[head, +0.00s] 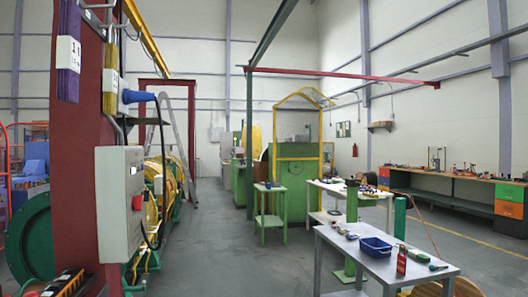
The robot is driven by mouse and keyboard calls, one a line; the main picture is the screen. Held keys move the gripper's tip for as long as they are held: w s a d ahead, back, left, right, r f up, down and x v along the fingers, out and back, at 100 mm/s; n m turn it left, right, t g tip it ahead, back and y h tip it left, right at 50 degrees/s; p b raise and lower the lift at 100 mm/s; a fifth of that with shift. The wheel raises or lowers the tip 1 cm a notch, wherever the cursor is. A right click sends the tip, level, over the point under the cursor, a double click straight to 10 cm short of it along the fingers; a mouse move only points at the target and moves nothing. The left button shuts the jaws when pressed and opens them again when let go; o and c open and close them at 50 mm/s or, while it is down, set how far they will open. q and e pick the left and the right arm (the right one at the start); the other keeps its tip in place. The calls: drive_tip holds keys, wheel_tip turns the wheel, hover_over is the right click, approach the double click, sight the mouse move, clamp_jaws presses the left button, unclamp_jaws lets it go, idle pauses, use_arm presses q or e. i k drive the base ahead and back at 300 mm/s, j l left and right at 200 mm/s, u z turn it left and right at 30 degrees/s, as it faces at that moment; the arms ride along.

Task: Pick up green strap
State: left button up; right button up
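On the red column (83,140) at the left, a purple strap (68,50) hangs high with a white label on it. To its right a yellowish strap (110,102) hangs, also with a white label. I cannot make out a clearly green strap; the yellowish one may have some green in it, but its colour is hard to tell. Neither of my grippers is in view.
A grey control box (120,200) and a blue plug (139,96) stick out from the column. A grey table (352,262) with a blue bin (376,246) stands at the right. The floor (215,255) between is clear.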

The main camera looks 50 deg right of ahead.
sight(414, 253)
drive_tip(key=z, duration=2.45)
drive_tip(key=i+l, duration=0.15)
drive_tip(key=i, duration=0.4)
drive_tip(key=i+l, duration=0.1)
drive_tip(key=i, duration=0.45)
drive_tip(key=i+l+u, duration=0.1)
drive_tip(key=i, duration=0.45)
drive_tip(key=i+l, duration=0.25)
drive_tip(key=i, duration=0.3)
drive_tip(key=i+l, duration=0.15)
drive_tip(key=i, duration=0.4)
drive_tip(key=i+l+u, duration=0.1)
drive_tip(key=i, duration=0.45)
drive_tip(key=l, duration=0.1)
